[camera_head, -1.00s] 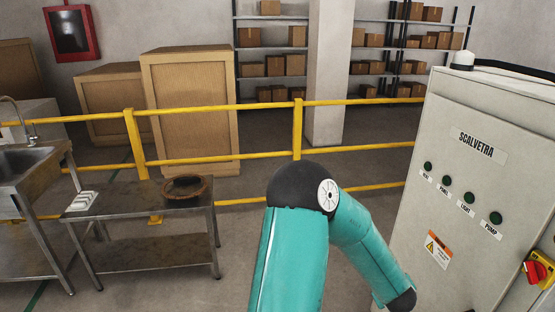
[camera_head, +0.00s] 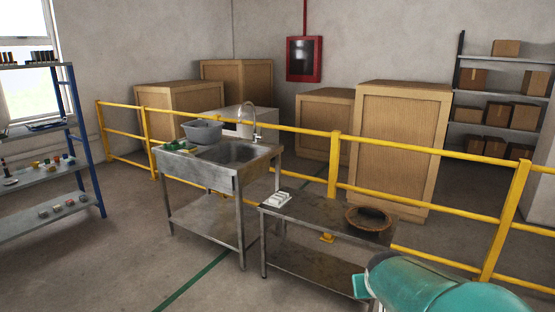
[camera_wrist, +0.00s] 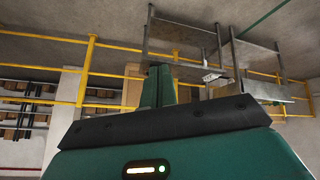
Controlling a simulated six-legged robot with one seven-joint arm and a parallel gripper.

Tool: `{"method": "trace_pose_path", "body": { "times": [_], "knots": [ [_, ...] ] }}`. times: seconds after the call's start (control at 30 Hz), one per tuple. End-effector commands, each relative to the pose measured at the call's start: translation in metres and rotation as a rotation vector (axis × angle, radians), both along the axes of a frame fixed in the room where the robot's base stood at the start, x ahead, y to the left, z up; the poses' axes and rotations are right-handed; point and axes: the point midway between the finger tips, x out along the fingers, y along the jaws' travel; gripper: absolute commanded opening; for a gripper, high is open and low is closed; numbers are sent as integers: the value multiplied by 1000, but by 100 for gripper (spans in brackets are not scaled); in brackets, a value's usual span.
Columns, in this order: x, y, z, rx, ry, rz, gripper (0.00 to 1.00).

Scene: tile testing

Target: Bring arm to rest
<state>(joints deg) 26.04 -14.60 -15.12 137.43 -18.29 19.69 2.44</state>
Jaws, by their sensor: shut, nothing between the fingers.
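My arm (camera_head: 430,288) is teal and shows at the bottom right corner of the head view, in front of the low steel table (camera_head: 290,212). Only part of it is in frame, and my gripper cannot be made out there. In the wrist view my gripper (camera_wrist: 160,84) points away from the camera, its teal fingers together beyond a black edge. It is shut and empty. The wrist view is upside down, with the floor at the top.
A white block-like item (camera_head: 277,199) and a round brown bowl-like thing (camera_head: 369,218) sit on the low table. A steel sink bench (camera_head: 210,180) stands left of it. A yellow rail (camera_head: 305,131) runs behind, before wooden crates (camera_head: 398,150).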

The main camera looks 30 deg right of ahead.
Motion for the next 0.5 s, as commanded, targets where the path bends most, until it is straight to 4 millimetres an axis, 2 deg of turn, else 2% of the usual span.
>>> {"method": "trace_pose_path", "body": {
  "times": [0.03,0.17,0.2,0.27,0.3,0.4,0.5],
  "knots": [
    [10,32,11,19,-8,54,0],
    [18,110,31,80,0,180,0],
    [17,134,36,98,6,222,0],
    [13,170,44,125,16,288,0],
    [7,194,49,141,24,332,0],
    [-11,244,57,177,51,434,0],
    [-28,277,61,198,73,507,0]
  ]
}}
